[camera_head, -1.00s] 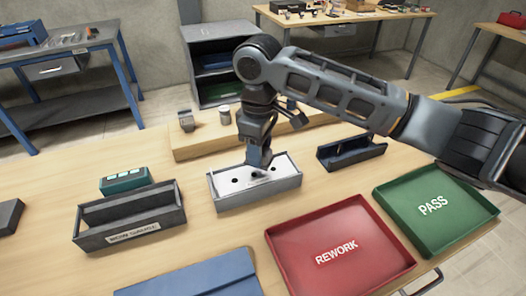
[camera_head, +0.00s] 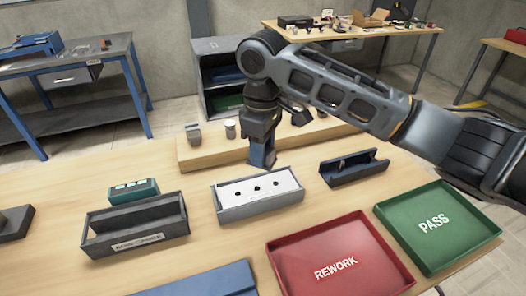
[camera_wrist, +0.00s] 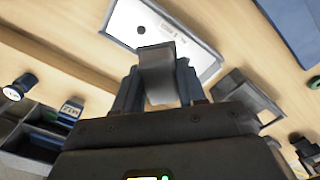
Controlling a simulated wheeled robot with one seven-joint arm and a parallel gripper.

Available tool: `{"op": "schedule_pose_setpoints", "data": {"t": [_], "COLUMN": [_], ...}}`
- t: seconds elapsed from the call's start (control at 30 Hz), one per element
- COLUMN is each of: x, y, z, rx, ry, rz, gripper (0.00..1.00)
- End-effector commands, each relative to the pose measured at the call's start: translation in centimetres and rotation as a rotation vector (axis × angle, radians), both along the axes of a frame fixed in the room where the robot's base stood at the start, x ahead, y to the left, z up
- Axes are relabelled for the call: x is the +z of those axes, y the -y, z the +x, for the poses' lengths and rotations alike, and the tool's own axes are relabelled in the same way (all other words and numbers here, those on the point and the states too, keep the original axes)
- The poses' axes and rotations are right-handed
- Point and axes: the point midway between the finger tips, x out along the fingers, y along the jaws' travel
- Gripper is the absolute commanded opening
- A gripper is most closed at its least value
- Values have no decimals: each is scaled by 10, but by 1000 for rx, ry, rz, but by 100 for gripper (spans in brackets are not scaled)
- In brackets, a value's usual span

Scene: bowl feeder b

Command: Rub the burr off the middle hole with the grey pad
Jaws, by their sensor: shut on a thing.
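The white plate (camera_head: 280,184) lies in a grey open holder (camera_head: 262,208) in the middle of the bench, with three dark holes in a row. The middle hole (camera_head: 256,188) is uncovered; I cannot make out a burr on it. My gripper (camera_head: 262,163) points down just behind the holder's back edge, clear of the holes. The plate also shows there beyond the pad (camera_wrist: 190,40), with one hole in sight and the others hidden or out of view.
A labelled dark box (camera_head: 135,228) and a teal case (camera_head: 134,192) stand to the left. A dark blue holder (camera_head: 353,172) is to the right. The red REWORK tray (camera_head: 335,258) and green PASS tray (camera_head: 438,222) are in front. A raised wooden board (camera_head: 300,138) runs behind.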

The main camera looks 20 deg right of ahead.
Motion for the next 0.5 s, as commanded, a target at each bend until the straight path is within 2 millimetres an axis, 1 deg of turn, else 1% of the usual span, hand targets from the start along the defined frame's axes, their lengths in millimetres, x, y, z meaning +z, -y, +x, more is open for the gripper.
{"op": "schedule_pose_setpoints", "data": {"t": [0.03,0.5], "x": [5,47], "y": [0,-1], "z": [0,0], "rx": [1,1], "ry": [3,1], "rz": [1,0], "gripper": [5,5]}}
